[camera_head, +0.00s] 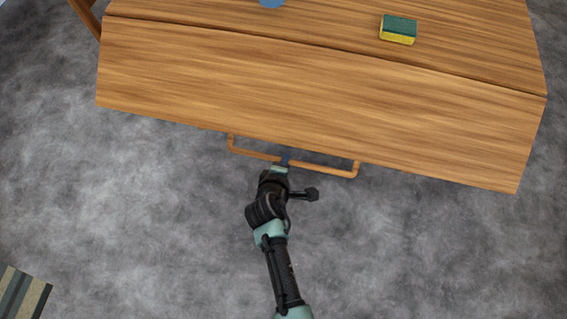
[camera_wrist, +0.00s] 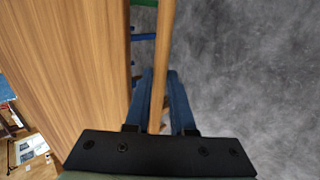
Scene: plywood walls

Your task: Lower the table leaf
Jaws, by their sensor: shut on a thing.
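The wooden table leaf (camera_head: 320,95) is the front panel of the table, joined to the tabletop (camera_head: 330,25) along a dark seam. In the head view it looks tilted, but I cannot tell its exact angle. A bar handle (camera_head: 325,169) of orange-brown wood colour sticks out from its front edge. My gripper (camera_head: 284,163) is shut on the handle bar near its middle. In the wrist view my gripper's blue fingers (camera_wrist: 160,95) stand on both sides of the bar (camera_wrist: 165,50), and the leaf (camera_wrist: 70,60) fills the left side.
A green and yellow sponge (camera_head: 398,29) and a blue round object (camera_head: 272,3) rest on the tabletop. A striped mat (camera_head: 22,295) lies at the lower left. The grey floor (camera_head: 420,250) around the front of the table is clear.

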